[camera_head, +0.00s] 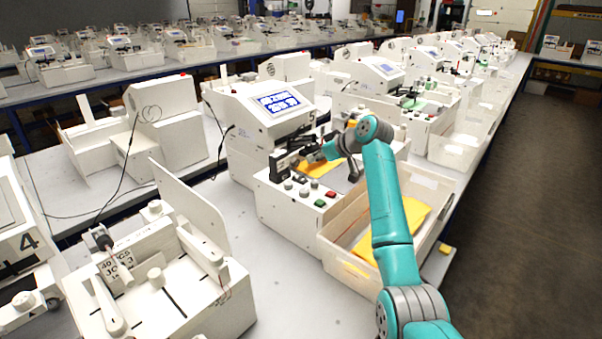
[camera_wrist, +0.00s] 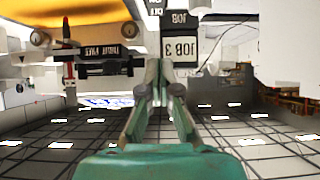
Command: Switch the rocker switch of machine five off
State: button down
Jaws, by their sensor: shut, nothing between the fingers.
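Machine five (camera_head: 240,130) is a white plotter with a lit blue screen (camera_head: 278,103) and a "5" on its housing. Its front panel has several grey knobs, a red button (camera_head: 331,194) and a green button (camera_head: 320,203). My gripper (camera_head: 312,158) is over the machine's bed, near the dark pen carriage (camera_head: 283,163). In the wrist view my gripper (camera_wrist: 162,66) is shut and empty, in front of a dark block with an upside-down "JOB 3" label (camera_wrist: 181,48). Contact cannot be told.
A clear tray (camera_head: 345,262) with yellow sheets (camera_head: 408,226) stands at the machine's right front. Machine four (camera_head: 25,250) and another white unit (camera_head: 165,300) stand at the left. More machines line the bench behind.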

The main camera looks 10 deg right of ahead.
aim_at(298, 177)
jog(key=x, duration=0.5)
jog(key=f, duration=0.3)
jog(key=shift+w+a+f, duration=0.1)
jog(key=shift+w+a, duration=0.1)
jog(key=shift+w, duration=0.15)
jog(key=shift+w+f, duration=0.1)
jog(key=shift+f, duration=0.45)
jog(key=shift+a+f+g, duration=0.1)
jog(key=shift+f+g, duration=0.1)
jog(key=shift+g, duration=0.1)
jog(key=shift+w, duration=0.15)
jog(key=shift+w+a+r, duration=0.2)
jog(key=shift+w+a, duration=0.25)
jog(key=shift+w, duration=0.1)
jog(key=shift+r, duration=0.15)
